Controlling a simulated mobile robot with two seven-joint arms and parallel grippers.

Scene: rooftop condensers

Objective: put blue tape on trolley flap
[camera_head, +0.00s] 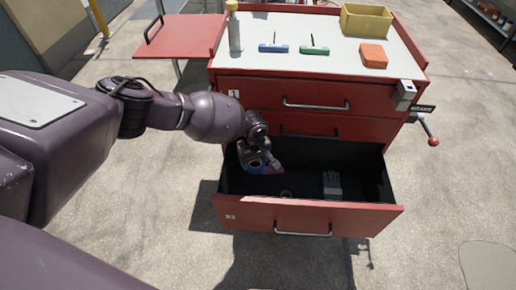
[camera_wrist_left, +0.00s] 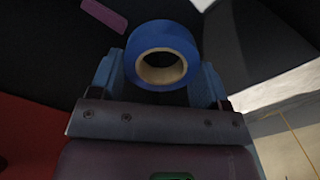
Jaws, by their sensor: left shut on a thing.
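The blue tape (camera_wrist_left: 188,42) is a roll with a tan core, between the two blue fingers of my left gripper (camera_wrist_left: 161,78) in the left wrist view. In the head view my left gripper (camera_head: 262,165) is inside the open drawer's left part, shut on the blue tape (camera_head: 255,166). I cannot tell if the roll still touches the drawer floor. The red trolley flap (camera_head: 180,37) sticks out level from the trolley's left side, with a dark handle at its left edge. Its visible top is empty. My right gripper is not in view.
The open drawer (camera_head: 310,215) of the red trolley also holds a grey object (camera_head: 332,185) and a small round item (camera_head: 286,194). The trolley top carries a bottle (camera_head: 234,30), blue and green tools, an orange block (camera_head: 373,55) and a yellow bin (camera_head: 366,20). A red-knobbed lever (camera_head: 432,141) juts out right.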

